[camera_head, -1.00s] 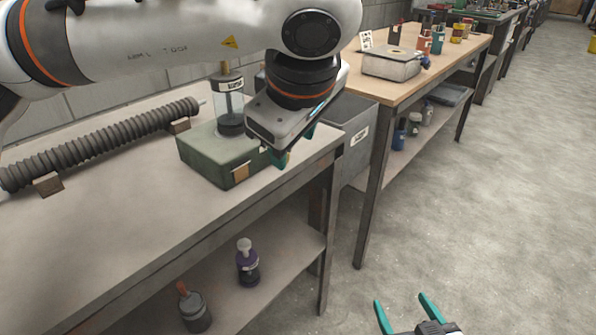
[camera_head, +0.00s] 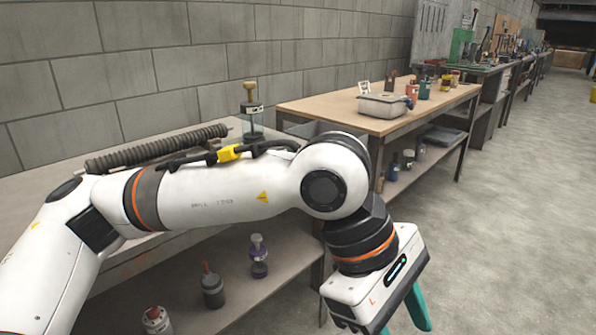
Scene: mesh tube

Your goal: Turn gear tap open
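The fixture with the clear glass cylinder (camera_head: 251,122) and brass-coloured top stands at the back of the near bench. My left gripper (camera_head: 402,316) is at the lower right, over the floor in front of the bench and well away from the fixture. Its teal fingers are apart with nothing seen between them, though the tips are partly cut off by the frame's bottom edge. My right gripper is not in view.
A ribbed dark tube (camera_head: 157,147) lies along the back of the near bench (camera_head: 30,190). Bottles, including a purple one (camera_head: 259,257), stand on its lower shelf. A wooden bench (camera_head: 320,106) with a grey tray (camera_head: 384,105) stands beyond. The floor at right is clear.

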